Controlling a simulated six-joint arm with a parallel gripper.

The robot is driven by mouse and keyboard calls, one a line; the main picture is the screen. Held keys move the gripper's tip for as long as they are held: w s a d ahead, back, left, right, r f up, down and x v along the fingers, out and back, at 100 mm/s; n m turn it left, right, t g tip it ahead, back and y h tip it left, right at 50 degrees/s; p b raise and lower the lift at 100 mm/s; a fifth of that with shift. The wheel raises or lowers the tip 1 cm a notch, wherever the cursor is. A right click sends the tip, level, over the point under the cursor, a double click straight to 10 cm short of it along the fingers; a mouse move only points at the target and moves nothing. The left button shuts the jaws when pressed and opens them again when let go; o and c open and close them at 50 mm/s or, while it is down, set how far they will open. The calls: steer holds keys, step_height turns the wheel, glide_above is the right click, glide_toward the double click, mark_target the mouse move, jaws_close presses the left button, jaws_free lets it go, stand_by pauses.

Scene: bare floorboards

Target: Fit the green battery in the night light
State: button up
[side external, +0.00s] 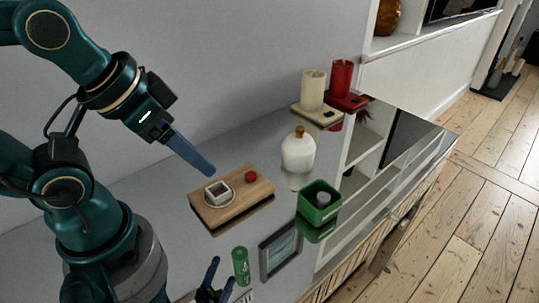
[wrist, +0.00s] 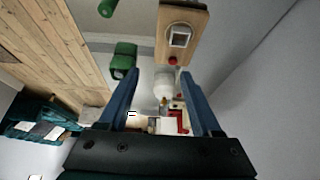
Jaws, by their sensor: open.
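The green battery (side external: 241,266) stands upright on the glossy grey surface, near the front. It also shows at the top edge of the wrist view (wrist: 107,8). What appears to be the night light is a wooden base (side external: 232,211) with a square, pale-rimmed socket (side external: 218,193) and a red knob (side external: 251,176). In the wrist view the base (wrist: 196,18) lies at the top, just right of centre. The socket's inside is too small to read. My gripper (side external: 208,170) is open and empty, above and behind the base, apart from the battery.
A green box (side external: 333,213) holding a grey cylinder (side external: 323,199) stands right of the base. A white jar (side external: 298,152), cream cup (side external: 313,88) and red cup (side external: 341,76) stand behind. A framed picture (side external: 280,249) is right of the battery. A wall borders the back.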

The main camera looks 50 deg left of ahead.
stand_by(0.4)
steer(key=g, duration=0.6)
glide_toward(240, 252)
step_height(240, 252, down, 5)
steer(key=shift+a+f, duration=0.1)
steer(key=shift+f, duration=0.1)
steer(key=shift+s+f, duration=0.25)
steer(key=shift+f, duration=2.35)
jaws_close()
